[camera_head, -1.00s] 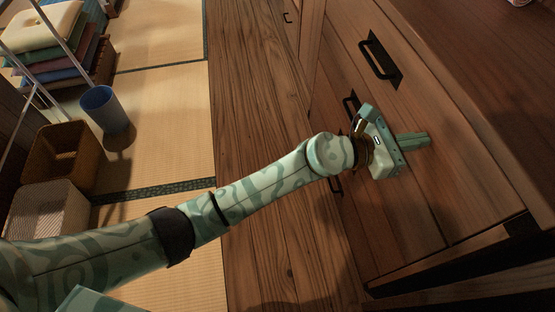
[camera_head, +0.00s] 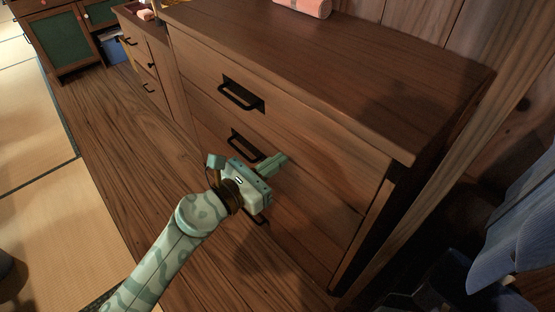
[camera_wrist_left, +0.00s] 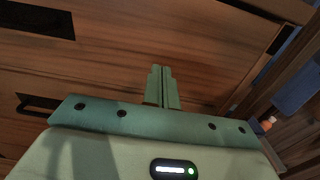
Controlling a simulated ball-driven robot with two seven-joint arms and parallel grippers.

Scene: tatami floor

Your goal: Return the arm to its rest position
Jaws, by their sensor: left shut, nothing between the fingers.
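My left arm, patterned in pale and dark green, comes up from the bottom left of the head view. Its left gripper (camera_head: 279,160) is in front of the drawer fronts of a wooden dresser (camera_head: 330,107), close to the middle handle (camera_head: 246,146). The gripper is shut and empty. In the left wrist view its two green fingers (camera_wrist_left: 162,84) lie together, pointing at the wood. I cannot tell whether the fingertips touch the dresser. My right gripper is not in view.
An upper black handle (camera_head: 240,95) is above the gripper. A pink object (camera_head: 305,7) lies on the dresser top. Blue cloth (camera_head: 515,235) hangs at the right. A green-panelled cabinet (camera_head: 66,40) stands at the far left. The plank floor (camera_head: 110,120) left of the dresser is clear.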

